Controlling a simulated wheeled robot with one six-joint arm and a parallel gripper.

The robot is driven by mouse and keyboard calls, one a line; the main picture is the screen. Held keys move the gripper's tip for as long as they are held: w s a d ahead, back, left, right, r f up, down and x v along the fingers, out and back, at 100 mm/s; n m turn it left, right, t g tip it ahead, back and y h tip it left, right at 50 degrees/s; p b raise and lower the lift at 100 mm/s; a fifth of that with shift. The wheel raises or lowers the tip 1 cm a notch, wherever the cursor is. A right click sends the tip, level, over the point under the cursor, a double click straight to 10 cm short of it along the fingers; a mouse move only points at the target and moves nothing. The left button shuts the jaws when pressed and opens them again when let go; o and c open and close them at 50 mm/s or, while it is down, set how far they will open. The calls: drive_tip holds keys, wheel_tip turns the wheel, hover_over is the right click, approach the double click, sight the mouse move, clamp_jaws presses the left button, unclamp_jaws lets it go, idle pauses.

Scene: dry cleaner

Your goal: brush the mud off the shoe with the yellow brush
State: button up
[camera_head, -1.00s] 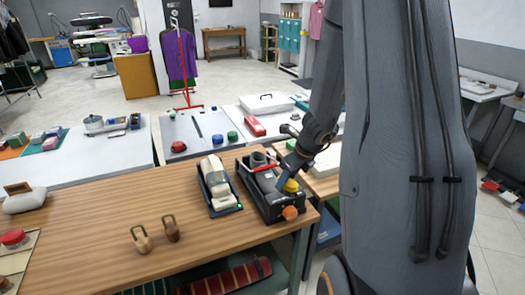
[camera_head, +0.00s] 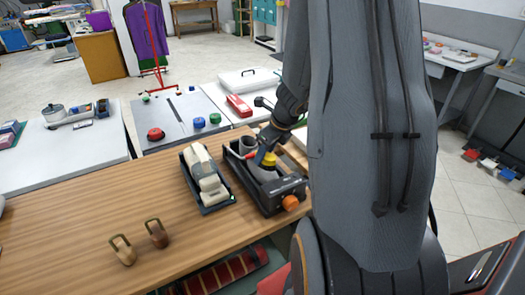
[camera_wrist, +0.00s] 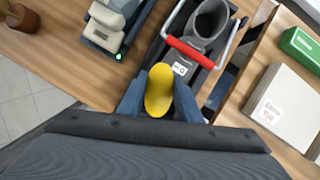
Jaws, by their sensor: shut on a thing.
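My gripper (camera_wrist: 160,100) is shut on the yellow brush (camera_wrist: 159,88), whose rounded yellow top shows between the fingers in the wrist view. Its bristles are hidden below. In the head view the yellow brush (camera_head: 268,160) is over a black tray-like stand (camera_head: 263,207) near the table's right end. A grey, shoe-like thing with an open top (camera_wrist: 211,20) lies in this stand under a red bar (camera_wrist: 190,51) on a metal frame. The brush is close to the grey thing; I cannot tell if they touch. No mud can be made out.
An orange knob (camera_head: 290,203) is on the stand's near end. A dark tray (camera_head: 217,209) with pale blocks stands to the left. Two small wooden-looking pieces with loops (camera_head: 124,254) are farther left. The wooden table (camera_head: 80,225) is otherwise largely bare there.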

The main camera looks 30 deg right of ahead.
sight(263, 165)
drive_tip(key=shift+f+b, duration=2.55)
drive_tip(key=shift+f, duration=0.2)
drive_tip(key=shift+d+r+p, duration=0.4)
drive_tip(key=shift+d+p, duration=0.1)
drive_tip(key=shift+d, duration=0.35)
drive_tip(key=shift+c, duration=0.4)
drive_tip(key=shift+d+f, duration=0.2)
drive_tip(key=shift+d, duration=0.1)
drive_tip(key=shift+d+r, duration=0.15)
drive_tip(key=shift+d, duration=0.1)
drive_tip(key=shift+s+d+p, duration=0.1)
drive_tip(key=shift+d+p, duration=0.2)
drive_tip(key=shift+d, duration=0.3)
drive_tip(key=shift+a+f, duration=0.3)
drive_tip(key=shift+a+r+b, duration=0.2)
drive_tip(key=shift+a+b, duration=0.15)
drive_tip(key=shift+a, duration=0.35)
drive_tip(key=shift+a+f, duration=0.15)
drive_tip(key=shift+a, duration=0.9)
drive_tip(key=shift+a+r, duration=0.1)
drive_tip(key=shift+r, duration=0.15)
drive_tip(key=shift+d+r+p, duration=0.2)
drive_tip(key=shift+r+p, duration=0.45)
drive_tip(key=shift+r, duration=0.4)
drive_tip(key=shift+a+r+p, duration=0.1)
drive_tip(key=shift+r+p, duration=0.15)
drive_tip(key=shift+p, duration=0.1)
wheel_tip(263, 165, up, 5)
drive_tip(key=p, duration=0.5)
drive_tip(key=shift+p, duration=0.4)
